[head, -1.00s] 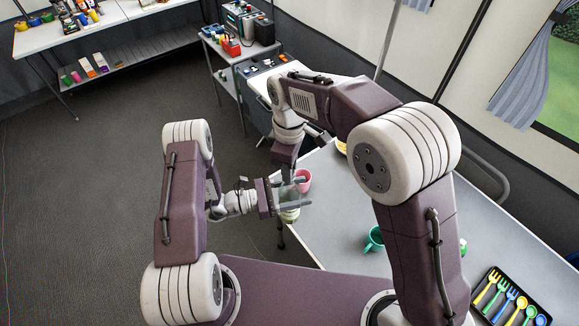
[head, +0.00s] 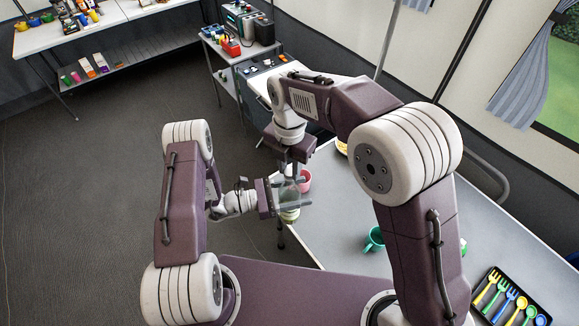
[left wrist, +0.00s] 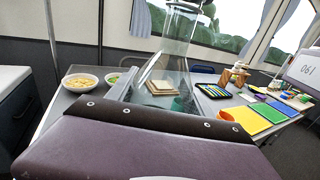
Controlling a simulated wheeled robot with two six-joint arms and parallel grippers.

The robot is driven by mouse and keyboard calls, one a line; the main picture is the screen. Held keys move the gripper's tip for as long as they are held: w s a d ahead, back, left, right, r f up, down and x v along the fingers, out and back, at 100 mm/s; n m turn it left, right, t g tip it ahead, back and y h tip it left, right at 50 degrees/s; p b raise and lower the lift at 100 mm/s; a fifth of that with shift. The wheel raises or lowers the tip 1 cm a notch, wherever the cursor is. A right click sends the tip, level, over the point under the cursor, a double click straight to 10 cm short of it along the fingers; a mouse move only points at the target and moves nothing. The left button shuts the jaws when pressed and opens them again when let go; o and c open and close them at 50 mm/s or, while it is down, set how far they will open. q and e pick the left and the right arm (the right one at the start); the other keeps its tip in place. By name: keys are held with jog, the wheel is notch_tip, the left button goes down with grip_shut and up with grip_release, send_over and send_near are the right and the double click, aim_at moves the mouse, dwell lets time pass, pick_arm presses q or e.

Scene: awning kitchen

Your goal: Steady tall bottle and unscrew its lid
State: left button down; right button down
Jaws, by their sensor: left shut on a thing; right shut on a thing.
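The tall bottle (head: 289,191) is clear and faintly green, with a pale green base. It stands upright near the left edge of the grey table (head: 335,215). My left gripper (head: 286,197) is shut around its body from the left side. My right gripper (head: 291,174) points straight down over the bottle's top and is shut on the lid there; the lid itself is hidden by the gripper. In the left wrist view the clear bottle (left wrist: 178,45) rises in front of the camera; its top is cut off by the frame.
A pink cup (head: 305,182) stands just behind the bottle. A teal mug (head: 374,238) and a black cutlery tray (head: 497,316) are on the table further right. The left wrist view shows two bowls (left wrist: 80,80), an orange cup (left wrist: 225,115) and coloured mats (left wrist: 268,112).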

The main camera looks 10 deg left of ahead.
aim_at(289, 172)
jog(key=shift+r, duration=0.2)
jog(key=shift+r, duration=0.9)
jog(key=shift+r, duration=2.05)
